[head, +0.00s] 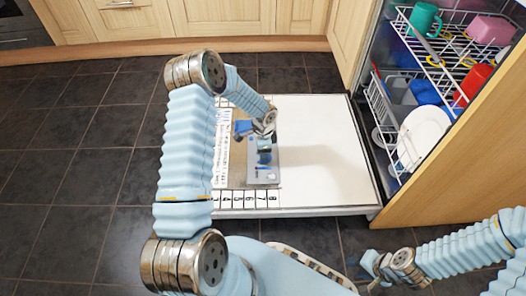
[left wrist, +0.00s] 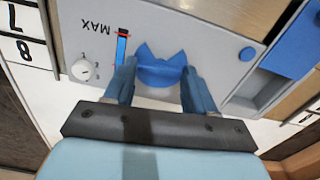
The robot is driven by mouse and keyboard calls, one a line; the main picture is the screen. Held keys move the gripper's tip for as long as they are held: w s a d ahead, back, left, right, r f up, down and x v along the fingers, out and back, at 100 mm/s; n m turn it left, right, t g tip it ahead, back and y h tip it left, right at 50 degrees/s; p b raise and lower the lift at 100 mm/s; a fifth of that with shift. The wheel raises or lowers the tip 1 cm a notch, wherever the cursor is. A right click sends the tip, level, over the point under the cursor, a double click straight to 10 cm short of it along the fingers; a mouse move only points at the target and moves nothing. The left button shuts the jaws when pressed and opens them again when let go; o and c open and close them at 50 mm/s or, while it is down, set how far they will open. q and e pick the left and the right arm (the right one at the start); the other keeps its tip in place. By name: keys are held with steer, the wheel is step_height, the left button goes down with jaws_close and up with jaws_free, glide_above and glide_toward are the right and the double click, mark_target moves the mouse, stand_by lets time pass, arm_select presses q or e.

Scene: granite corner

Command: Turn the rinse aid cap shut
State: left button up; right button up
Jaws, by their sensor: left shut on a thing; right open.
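The rinse aid cap (left wrist: 160,66) is blue with a notched, winged top, set in the grey dispenser panel (left wrist: 215,30). My left gripper (left wrist: 158,80) has its two blue fingers on either side of the cap, shut on it. In the head view my left gripper (head: 264,150) reaches down over the panel (head: 264,178) on the open dishwasher door; the cap is hard to make out there. A gauge strip (left wrist: 121,48) marked MAX is beside the cap. My right gripper (head: 374,268) is open and empty at the lower right, away from the door.
The open white door (head: 330,150) lies flat, with number labels (head: 247,198) along its front edge. Loaded racks with a white plate (head: 424,134) and green mug (head: 424,18) stand right. Dark floor is clear left.

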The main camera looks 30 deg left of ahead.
arm_select(q)
steer(key=shift+m, duration=0.5)
steer(key=o, duration=1)
steer(key=shift+o, duration=0.2)
step_height(320, 180, up, 14)
steer(key=p, duration=0.2)
steer(key=shift+p, duration=0.35)
steer(key=shift+f, duration=0.1)
